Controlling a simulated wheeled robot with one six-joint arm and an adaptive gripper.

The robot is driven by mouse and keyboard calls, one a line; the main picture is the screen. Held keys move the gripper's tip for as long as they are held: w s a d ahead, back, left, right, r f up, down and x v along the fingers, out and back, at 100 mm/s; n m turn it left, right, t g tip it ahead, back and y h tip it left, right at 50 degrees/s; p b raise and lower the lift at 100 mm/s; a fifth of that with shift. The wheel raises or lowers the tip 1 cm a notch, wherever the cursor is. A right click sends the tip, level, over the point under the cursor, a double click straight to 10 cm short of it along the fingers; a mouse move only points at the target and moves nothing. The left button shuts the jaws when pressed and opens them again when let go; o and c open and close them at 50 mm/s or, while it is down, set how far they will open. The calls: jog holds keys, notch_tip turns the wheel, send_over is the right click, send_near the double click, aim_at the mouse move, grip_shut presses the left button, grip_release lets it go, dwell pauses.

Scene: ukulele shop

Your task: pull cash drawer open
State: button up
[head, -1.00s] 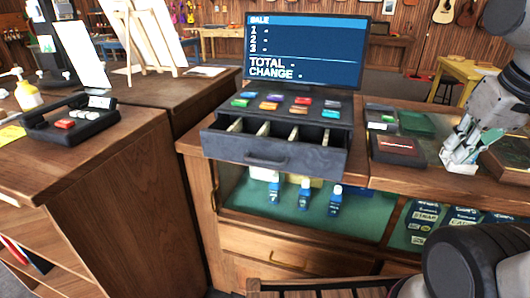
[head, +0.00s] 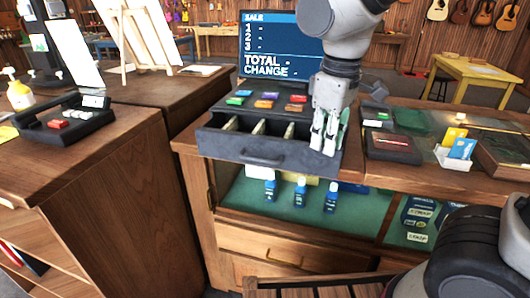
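The cash drawer (head: 262,156) is dark grey and stands pulled out from under the cash register, with its open compartments and front handle in view. Above it is the register's keypad (head: 240,111) with coloured keys. The register's screen (head: 268,42) reads SALE, TOTAL and CHANGE. My gripper (head: 323,146) points down at the right end of the drawer and hides its right compartments. Contact with the drawer is unclear. A thin green piece (head: 343,128) shows beside the fingers; I cannot tell whether they hold it. The finger gap is too small to read.
A dark box with a red label (head: 392,147) and a holder with yellow and blue cards (head: 455,158) stand on the counter to the right. A black telephone-like device (head: 66,124) sits on the left counter. Small blue bottles (head: 300,193) stand in the case below the drawer.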

aim_at(265, 153)
jog(key=w+a+r+n+t, duration=0.1)
jog(key=a+n, duration=0.1)
jog(key=a, duration=0.4)
jog(key=w+a+n, duration=0.2)
jog(key=a+n, duration=0.1)
jog(key=a, duration=0.4)
jog(key=shift+h, duration=0.4)
jog(key=f, duration=0.4)
jog(key=w+f, duration=0.1)
jog(key=f, duration=0.2)
jog(key=shift+d, duration=0.25)
jog(key=shift+c, duration=0.4)
grip_shut()
